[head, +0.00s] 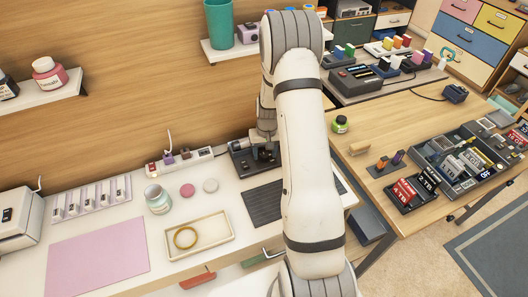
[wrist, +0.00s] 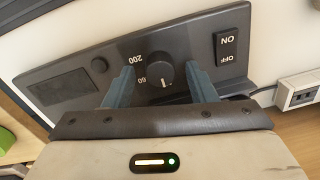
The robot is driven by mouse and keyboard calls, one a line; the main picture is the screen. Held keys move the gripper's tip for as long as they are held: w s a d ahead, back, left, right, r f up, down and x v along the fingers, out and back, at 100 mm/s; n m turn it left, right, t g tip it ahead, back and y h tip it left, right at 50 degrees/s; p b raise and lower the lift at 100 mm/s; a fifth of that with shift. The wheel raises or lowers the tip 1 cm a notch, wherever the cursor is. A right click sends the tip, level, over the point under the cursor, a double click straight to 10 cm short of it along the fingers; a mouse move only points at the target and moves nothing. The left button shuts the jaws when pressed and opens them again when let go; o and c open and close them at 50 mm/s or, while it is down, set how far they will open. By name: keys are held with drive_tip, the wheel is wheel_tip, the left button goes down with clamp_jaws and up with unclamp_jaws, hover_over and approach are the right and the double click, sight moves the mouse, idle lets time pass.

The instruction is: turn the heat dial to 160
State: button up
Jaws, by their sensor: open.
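The heat dial (wrist: 160,70) is a round black knob on a dark control panel (wrist: 85,75), seen upside down in the wrist view. A small pale mark shows low on its face. The number 200 is printed to its upper left, and digits reading 60 lie closer, partly covered by a finger. My gripper (wrist: 162,85) is open, with one blue finger on each side of the dial and a gap visible on both sides. In the head view the dark device (head: 242,160) stands on the white desk, and my arm hides the dial.
An ON/OFF rocker switch (wrist: 229,54) lies right of my right finger. A round button (wrist: 99,65) and a dark display (wrist: 62,90) are on the left. A power strip (head: 180,160) stands left of the device, and a dark ribbed mat (head: 263,203) lies in front.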

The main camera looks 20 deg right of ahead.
drive_tip(key=c, duration=0.9)
drive_tip(key=shift+a, duration=0.2)
drive_tip(key=shift+c, duration=0.3)
drive_tip(key=shift+d, duration=0.15)
drive_tip(key=shift+m, duration=0.4)
drive_tip(key=m+b, duration=0.3)
drive_tip(key=m, duration=0.1)
drive_tip(key=shift+m, duration=0.3)
drive_tip(key=m+b, duration=0.2)
drive_tip(key=m, duration=0.4)
drive_tip(key=shift+m, duration=0.4)
